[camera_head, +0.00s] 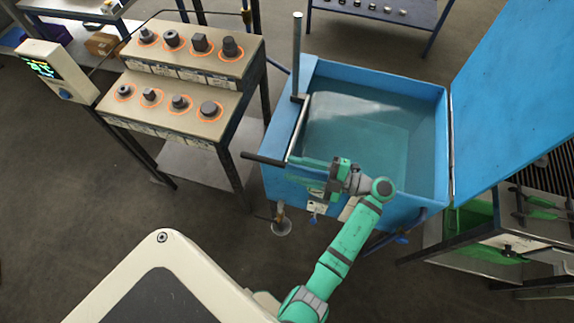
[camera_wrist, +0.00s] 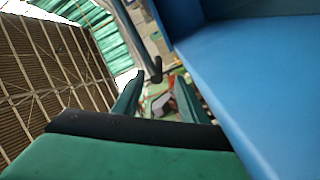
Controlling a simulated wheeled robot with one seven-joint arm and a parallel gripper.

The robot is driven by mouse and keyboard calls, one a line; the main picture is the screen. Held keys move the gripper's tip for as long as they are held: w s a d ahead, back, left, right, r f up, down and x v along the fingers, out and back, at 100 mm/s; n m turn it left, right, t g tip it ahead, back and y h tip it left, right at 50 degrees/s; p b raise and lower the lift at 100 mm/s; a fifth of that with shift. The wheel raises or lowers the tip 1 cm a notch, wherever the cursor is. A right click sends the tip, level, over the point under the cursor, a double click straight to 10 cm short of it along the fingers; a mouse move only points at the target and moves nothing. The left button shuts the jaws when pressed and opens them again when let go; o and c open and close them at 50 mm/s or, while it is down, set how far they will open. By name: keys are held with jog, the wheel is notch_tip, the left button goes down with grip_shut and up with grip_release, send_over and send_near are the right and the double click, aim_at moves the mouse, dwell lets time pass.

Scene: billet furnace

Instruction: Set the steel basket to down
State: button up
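The blue tank (camera_head: 447,150) holds greenish liquid, and its lid (camera_head: 520,90) stands open on the right. I cannot make out a steel basket; the liquid shows only a faint paler shape. At the tank's left side stands an upright steel post (camera_head: 297,55). A grey bar (camera_head: 298,128) runs from its foot toward the front, ending at a black handle (camera_head: 262,159) that sticks out left. My gripper (camera_head: 300,166) is at the tank's front left corner, close to the handle. In the wrist view its fingers (camera_wrist: 158,100) are apart, with a dark rod end (camera_wrist: 156,72) beyond them; contact is unclear.
A stepped bench (camera_head: 190,75) with several metal parts in orange rings stands left of the tank. A control box (camera_head: 55,70) with a lit screen is at its left end. A rack with green parts (camera_head: 480,220) stands at the right. Floor is open at lower left.

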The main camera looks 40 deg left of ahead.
jog(key=shift+d, duration=0.1)
dwell(0.3)
jog(key=shift+v, duration=3.5)
jog(key=v, duration=0.6)
jog(key=shift+w+d, duration=0.15)
jog(key=shift+d, duration=0.2)
